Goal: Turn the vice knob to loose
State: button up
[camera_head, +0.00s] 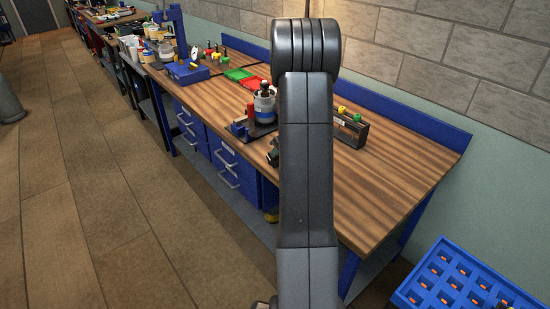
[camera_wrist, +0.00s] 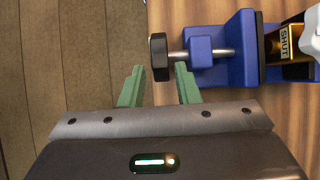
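In the wrist view, a blue vice (camera_wrist: 203,51) sits on the wooden bench at the upper right. A metal screw runs left from it to a dark, faceted knob (camera_wrist: 158,57). My gripper (camera_wrist: 161,76) is open, with its green fingers pointing up the picture. The knob lies across the gap between the fingertips, the right tip close beside it and the left tip a little apart. I cannot tell whether either finger touches it. In the head view, my arm covers much of the bench's middle and most of my gripper.
The wooden bench (camera_head: 384,195) has bare room on its right. A jar (camera_head: 264,105) stands left of my arm, and a dark rack (camera_head: 351,128) stands right of it. A blue crate (camera_head: 462,280) is at lower right.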

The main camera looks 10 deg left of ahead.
aim_at(271, 160)
jog(key=v, duration=0.4)
jog(key=shift+d+r, duration=0.1)
jog(key=shift+r, duration=0.05)
jog(key=p+x, duration=0.2)
jog(key=x, duration=1.1)
jog(key=shift+a+f, duration=0.25)
jog(key=shift+f, duration=0.1)
jog(key=shift+r, duration=0.1)
jog(key=shift+w+t+y, duration=0.1)
jog(key=shift+t+y, duration=0.2)
jog(key=shift+y, duration=0.4)
dwell(1.7)
jog(key=shift+t+b, duration=0.3)
jog(key=shift+b, duration=0.2)
